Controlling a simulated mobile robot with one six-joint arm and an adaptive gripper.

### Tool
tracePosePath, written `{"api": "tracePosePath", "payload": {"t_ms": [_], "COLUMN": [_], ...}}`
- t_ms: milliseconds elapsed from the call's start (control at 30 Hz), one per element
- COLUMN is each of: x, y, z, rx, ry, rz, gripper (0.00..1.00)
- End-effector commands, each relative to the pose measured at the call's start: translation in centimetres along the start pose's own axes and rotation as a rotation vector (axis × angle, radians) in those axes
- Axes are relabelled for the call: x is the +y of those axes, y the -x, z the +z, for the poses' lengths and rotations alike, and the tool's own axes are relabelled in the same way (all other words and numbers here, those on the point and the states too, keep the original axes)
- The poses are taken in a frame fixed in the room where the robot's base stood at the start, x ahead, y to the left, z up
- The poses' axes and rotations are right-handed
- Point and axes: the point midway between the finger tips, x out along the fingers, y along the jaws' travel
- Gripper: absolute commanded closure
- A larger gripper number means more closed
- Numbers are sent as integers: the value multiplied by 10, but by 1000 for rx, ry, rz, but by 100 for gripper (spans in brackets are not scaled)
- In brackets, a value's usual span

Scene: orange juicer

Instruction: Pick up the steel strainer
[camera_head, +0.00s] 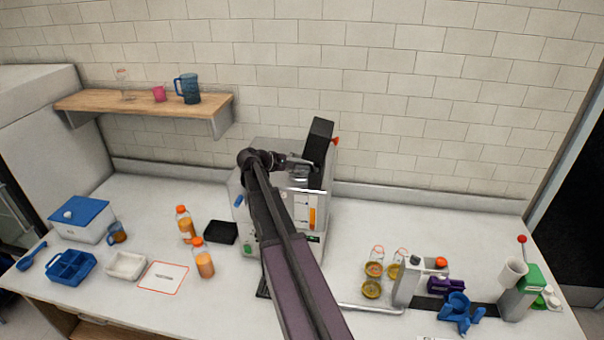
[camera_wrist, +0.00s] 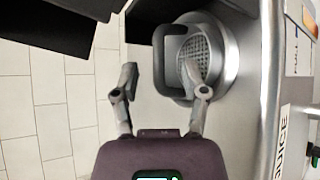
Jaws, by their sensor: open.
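The steel strainer (camera_wrist: 207,48) shows in the wrist view as a round grey bowl with a perforated mesh, seated at the top of the juicer. A rounded grey loop (camera_wrist: 160,62) stands at its left side. My gripper (camera_wrist: 160,78) is open and empty. Its right finger overlaps the mesh and the loop's right edge in the picture, and its left finger is left of the loop. I cannot tell whether either finger touches. In the head view my gripper (camera_head: 299,163) is over the juicer top, and the strainer is mostly hidden there.
The juicer (camera_head: 312,212) stands mid-counter, with a tall black part (camera_head: 319,140) right beside my gripper. Juice bottles (camera_head: 203,260) and a black tray (camera_head: 221,232) are to its left. Glasses (camera_head: 372,288) and a blue tool (camera_head: 457,312) are to the right.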

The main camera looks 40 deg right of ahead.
Motion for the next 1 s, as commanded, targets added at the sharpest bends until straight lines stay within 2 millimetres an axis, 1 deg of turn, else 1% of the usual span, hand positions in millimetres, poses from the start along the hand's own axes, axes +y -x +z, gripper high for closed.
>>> {"api": "tracePosePath", "payload": {"t_ms": [33,100,200,300,867,900,967,1000], "x": [-1,-1,-1,0,0,0,0,0], "y": [-8,-16,-26,-30,-30,-30,-30,-30], "z": [-1,-1,-1,0,0,0,0,0], "rx": [-1,-1,-1,0,0,0,0,0], "ry": [0,0,0,1,1,1,1,1], "rz": [-1,-1,-1,0,0,0,0,0], "gripper": [43,43,43,43,43,49,67,79]}}
